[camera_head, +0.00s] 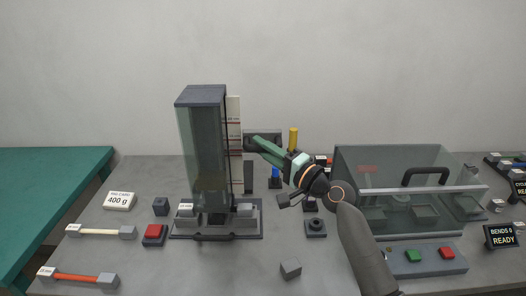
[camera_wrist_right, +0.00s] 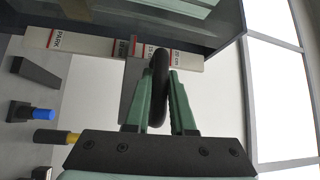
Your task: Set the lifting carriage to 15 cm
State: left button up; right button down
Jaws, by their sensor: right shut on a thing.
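The lifting carriage's dark handle (camera_head: 262,135) sticks out to the right of the tall glass-walled tower (camera_head: 202,140), at mid-height. In the right wrist view the handle is a black loop (camera_wrist_right: 159,75). My right gripper (camera_head: 257,143) is shut on this handle; its green fingers (camera_wrist_right: 160,90) stand on either side of the loop. A pale scale strip (camera_head: 236,110) with red marks runs up the tower's side. My left gripper is not in view.
A yellow-topped post (camera_head: 293,140) and a blue-topped post (camera_head: 275,173) stand close to the gripper. A glass box (camera_head: 405,185) is at right. Cable samples (camera_head: 100,231) and a 400 g card (camera_head: 119,200) lie at left. The front middle has a small grey cube (camera_head: 291,268).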

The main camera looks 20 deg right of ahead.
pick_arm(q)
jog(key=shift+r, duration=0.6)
pick_arm(e)
jog(key=shift+r, duration=0.9)
jog(key=c, duration=0.8)
grip_release()
jog(key=shift+f, duration=0.15)
jog(key=shift+o, duration=0.2)
jog(key=shift+f, duration=0.1)
jog(key=shift+s+d+f, duration=0.1)
jog(key=shift+s+d, duration=0.05)
jog(key=shift+s, duration=0.1)
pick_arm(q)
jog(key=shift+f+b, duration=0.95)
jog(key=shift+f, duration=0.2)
pick_arm(e)
jog(key=v, duration=1.2)
